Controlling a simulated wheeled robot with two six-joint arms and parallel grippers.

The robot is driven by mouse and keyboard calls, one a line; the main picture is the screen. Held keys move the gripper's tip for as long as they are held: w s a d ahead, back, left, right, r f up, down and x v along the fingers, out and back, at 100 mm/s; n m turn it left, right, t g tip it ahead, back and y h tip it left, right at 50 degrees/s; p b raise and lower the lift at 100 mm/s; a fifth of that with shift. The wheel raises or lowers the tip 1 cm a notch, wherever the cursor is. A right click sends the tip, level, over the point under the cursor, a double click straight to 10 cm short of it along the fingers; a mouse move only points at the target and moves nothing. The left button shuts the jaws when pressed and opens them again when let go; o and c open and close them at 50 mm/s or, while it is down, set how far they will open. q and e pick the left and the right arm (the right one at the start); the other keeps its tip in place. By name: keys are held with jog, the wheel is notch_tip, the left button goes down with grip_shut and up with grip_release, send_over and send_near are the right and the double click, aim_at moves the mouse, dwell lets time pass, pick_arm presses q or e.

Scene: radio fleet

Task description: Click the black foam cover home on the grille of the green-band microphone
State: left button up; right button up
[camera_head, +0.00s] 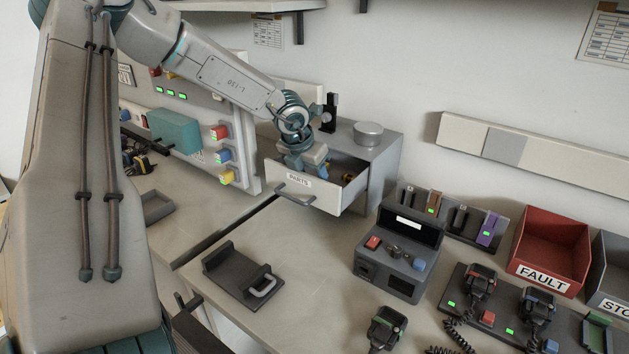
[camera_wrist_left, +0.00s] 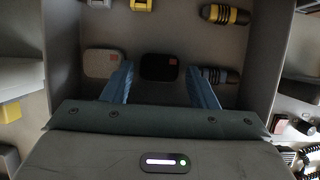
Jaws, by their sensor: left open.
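The black foam cover (camera_wrist_left: 158,67) lies in the open parts drawer (camera_head: 302,193), between my left gripper's blue fingers in the left wrist view. It bears a small red mark. A grey cover (camera_wrist_left: 101,63) of similar shape lies to its left, beyond the left finger. My left gripper (camera_head: 308,170) is open and points down into the drawer; no contact with the cover shows. The green-band microphone (camera_head: 386,328) stands at the front of the bench in the head view; its grille is hard to make out. My right gripper is not in view.
Other parts (camera_wrist_left: 226,14) lie in the drawer near its walls. A dark cradle (camera_head: 240,277) with a light handle lies on the bench. A dark box with buttons (camera_head: 399,252), other microphones (camera_head: 480,286) and a red FAULT bin (camera_head: 551,250) stand to the right.

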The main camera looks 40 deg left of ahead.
pick_arm(q)
jog(key=shift+w+f, duration=0.15)
jog(key=shift+f, duration=0.2)
jog(key=c, duration=0.7)
jog(key=shift+r, duration=0.1)
jog(key=shift+c, duration=0.2)
